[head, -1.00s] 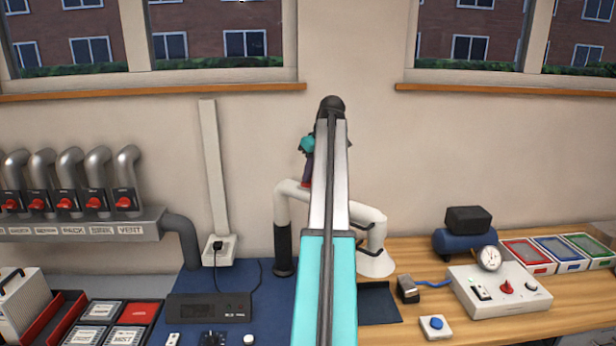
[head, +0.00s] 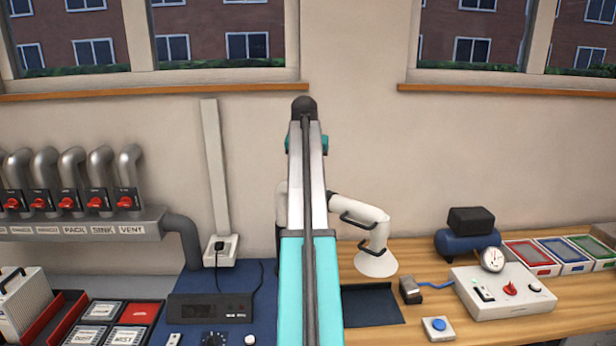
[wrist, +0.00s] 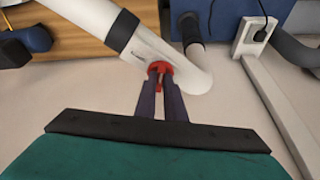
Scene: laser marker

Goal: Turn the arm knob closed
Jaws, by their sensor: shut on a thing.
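The white extraction arm (head: 365,212) stands at the back of the bench, with its cone hood (head: 376,264) hanging low to the right of my arm. In the wrist view, the red arm knob (wrist: 160,67) sits at a bend of the white tube (wrist: 188,77). My gripper (wrist: 161,79) has its two dark fingers shut on the knob, one on each side, and part of the red shows between them. In the head view my own arm hides the knob and the fingers. I cannot tell how far the knob is turned.
A row of ducts with red valve handles (head: 97,203) lines the left wall. A power supply (head: 210,307) stands on the blue mat. A control box with a gauge (head: 505,290), a blue compressor (head: 465,243) and coloured trays (head: 565,256) stand at the right.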

